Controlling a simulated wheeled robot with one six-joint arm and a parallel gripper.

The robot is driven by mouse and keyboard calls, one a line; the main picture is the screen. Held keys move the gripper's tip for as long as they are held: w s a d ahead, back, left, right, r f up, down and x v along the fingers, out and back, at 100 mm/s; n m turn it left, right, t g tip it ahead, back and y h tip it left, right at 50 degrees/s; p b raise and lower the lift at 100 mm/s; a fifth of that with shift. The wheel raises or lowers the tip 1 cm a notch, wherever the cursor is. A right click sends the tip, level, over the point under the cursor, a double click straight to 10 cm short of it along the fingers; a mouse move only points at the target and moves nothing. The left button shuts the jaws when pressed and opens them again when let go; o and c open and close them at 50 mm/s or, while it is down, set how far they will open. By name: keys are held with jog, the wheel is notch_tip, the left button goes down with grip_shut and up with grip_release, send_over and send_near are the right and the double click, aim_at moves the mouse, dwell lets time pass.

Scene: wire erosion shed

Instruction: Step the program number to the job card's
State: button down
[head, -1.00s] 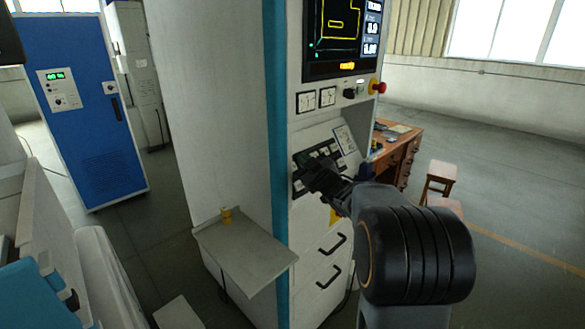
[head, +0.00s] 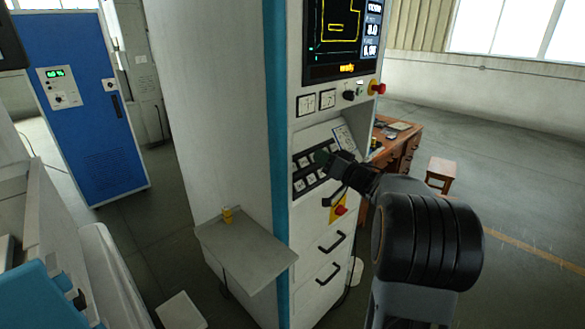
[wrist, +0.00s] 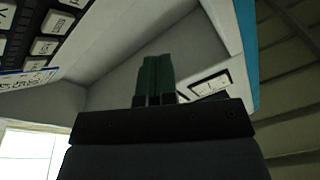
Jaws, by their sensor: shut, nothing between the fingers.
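The control cabinet stands in the middle of the head view. Its screen (head: 343,38) shows a yellow outline, a yellow status word and white figures too small to read surely. A sloped key panel (head: 310,168) with several pale keys sits below the meters. A job card (head: 343,137) with print too small to read is at the panel's upper right. My gripper (head: 322,157) is at the panel's upper right part and hides some keys; contact cannot be told. In the wrist view its green fingers (wrist: 154,78) are together and empty, with keys (wrist: 45,45) at upper left.
A red stop knob (head: 377,88) sticks out right of the meters, and another red button (head: 340,210) is on yellow below the panel. A desk (head: 398,150) stands behind.

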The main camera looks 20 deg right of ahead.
jog(key=shift+s+a+r+m+y, duration=0.1)
jog(key=shift+a+m+y, duration=0.15)
jog(key=shift+m, duration=0.35)
jog(key=shift+s+a+m+y, duration=0.1)
jog(key=shift+m+y, duration=0.15)
jog(key=shift+m, duration=0.35)
jog(key=shift+w+a+f+b, duration=0.55)
jog(key=shift+w+f, duration=0.3)
jog(key=shift+w, duration=0.25)
jog(key=shift+w+a+f+b, duration=0.4)
jog(key=shift+w+f+b, duration=0.2)
jog(key=shift+w+f, duration=0.4)
jog(key=shift+w+a+f+b, duration=0.55)
jog(key=shift+w+f, duration=0.2)
jog(key=shift+w, duration=0.45)
jog(key=shift+w+a+f, duration=0.25)
jog(key=shift+w+f, duration=0.2)
jog(key=shift+w, duration=0.1)
dwell(0.4)
jog(key=shift+s+d+r+p, duration=0.3)
jog(key=shift+s+r+p, duration=0.2)
jog(key=shift+s+p, duration=0.15)
dwell(0.3)
